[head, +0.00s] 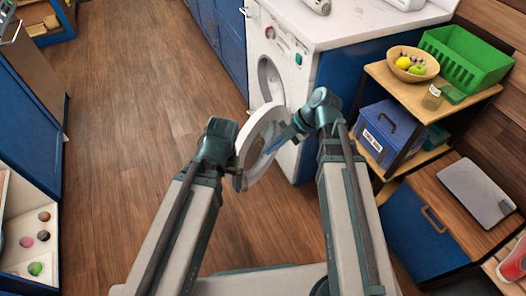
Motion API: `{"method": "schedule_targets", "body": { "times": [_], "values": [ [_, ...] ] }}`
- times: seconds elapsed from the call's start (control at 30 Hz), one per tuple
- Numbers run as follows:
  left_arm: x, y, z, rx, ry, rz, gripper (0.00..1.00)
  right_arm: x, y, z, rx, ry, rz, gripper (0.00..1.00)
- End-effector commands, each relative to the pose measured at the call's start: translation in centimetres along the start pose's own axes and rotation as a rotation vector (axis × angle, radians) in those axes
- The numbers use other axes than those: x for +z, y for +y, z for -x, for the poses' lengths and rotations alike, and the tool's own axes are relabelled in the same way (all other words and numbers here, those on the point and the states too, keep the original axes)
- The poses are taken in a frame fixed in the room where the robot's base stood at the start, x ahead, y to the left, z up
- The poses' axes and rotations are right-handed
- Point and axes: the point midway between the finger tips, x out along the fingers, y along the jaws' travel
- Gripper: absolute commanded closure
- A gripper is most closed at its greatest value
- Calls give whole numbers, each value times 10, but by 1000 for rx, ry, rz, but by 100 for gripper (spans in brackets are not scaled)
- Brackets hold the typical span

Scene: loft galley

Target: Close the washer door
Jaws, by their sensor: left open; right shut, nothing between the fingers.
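The white washer (288,58) stands under the white counter at the top centre. Its round door (255,135) is open and swung out toward me, with the round opening (268,80) showing behind it. My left gripper (238,182) is at the left edge of the door, close to its rim; I cannot tell whether it touches. It is open. My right gripper (272,148) is at the right side of the door ring, shut and empty, and overlaps the door in the picture. Contact there is also unclear.
A wooden shelf unit (405,85) at right holds a fruit bowl (412,64), a green crate (468,58) and a blue box (388,130). Blue cabinets (225,32) run left of the washer. The wooden floor (140,90) at left is clear.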

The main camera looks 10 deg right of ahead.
Motion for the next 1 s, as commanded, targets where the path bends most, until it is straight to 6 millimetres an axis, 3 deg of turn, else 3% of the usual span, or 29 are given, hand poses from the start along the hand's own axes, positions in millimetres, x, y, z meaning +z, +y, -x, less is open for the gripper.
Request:
{"method": "schedule_targets", "body": {
  "times": [0.1, 0.5, 0.7, 1.0],
  "values": [
    [-1, 2, -24, 0, 0, 0, 1, 3, -4, -28, -1, 1, 3, 100],
    [-4, 6, -76, -7, 0, -2, 1, 2, -3, -93, -2, 1, 1, 100],
    [-4, 5, -67, -6, 0, -2, 1, 1, 26, -98, -1, 0, 0, 100],
    [-4, 5, -67, -6, 0, -2, 1, 0, 35, -104, -1, -1, 0, 100]
  ]
}}
